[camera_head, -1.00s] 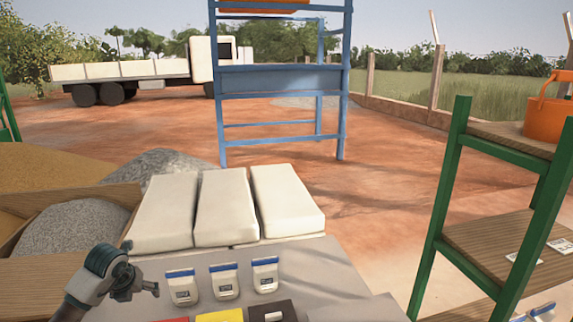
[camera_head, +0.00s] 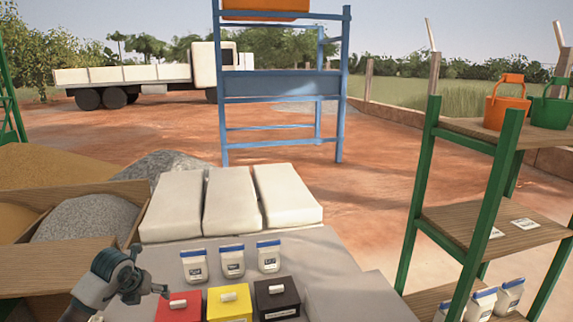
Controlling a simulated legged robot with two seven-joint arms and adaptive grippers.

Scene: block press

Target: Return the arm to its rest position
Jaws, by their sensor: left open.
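My left gripper (camera_head: 150,290) is at the lower left of the head view, at the left edge of the grey table (camera_head: 325,262). It is open, with nothing seen between its fingers. Its fingertips are close to the left side of the red box (camera_head: 180,309) in the picture; I cannot tell whether they touch it. The left forearm runs down out of the bottom edge. My right gripper is not in view.
Yellow (camera_head: 230,309) and black (camera_head: 277,303) boxes stand beside the red one. A green shelf (camera_head: 487,215) with buckets (camera_head: 505,105) stands right. Bins of sand and gravel (camera_head: 85,218) are left.

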